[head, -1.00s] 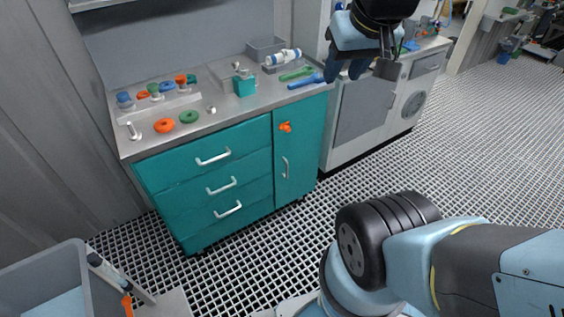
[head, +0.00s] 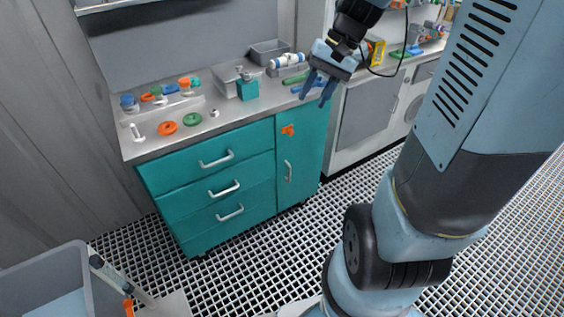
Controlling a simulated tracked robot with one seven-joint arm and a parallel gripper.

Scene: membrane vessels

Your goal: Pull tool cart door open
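The teal tool cart (head: 160,179) stands against the wall, with several drawers on its left. Its door (head: 306,150) is at the right of the front and looks shut. The door has a white vertical handle (head: 288,171) and an orange latch-like piece (head: 288,130) near its top left. My gripper (head: 313,98) is above the cart's right end, its two blue fingers pointing down and spread apart. It is open with nothing between the fingers. It is apart from the handle, higher up. A blue tool on the cart top is partly hidden behind the fingers.
The cart top (head: 147,146) holds an orange ring (head: 167,128), a green ring (head: 193,119), a teal block (head: 248,88) and a grey bin (head: 270,51). A white cabinet (head: 367,112) stands to the right. A grey bin (head: 45,262) is at lower left. Grated floor lies clear before the cart.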

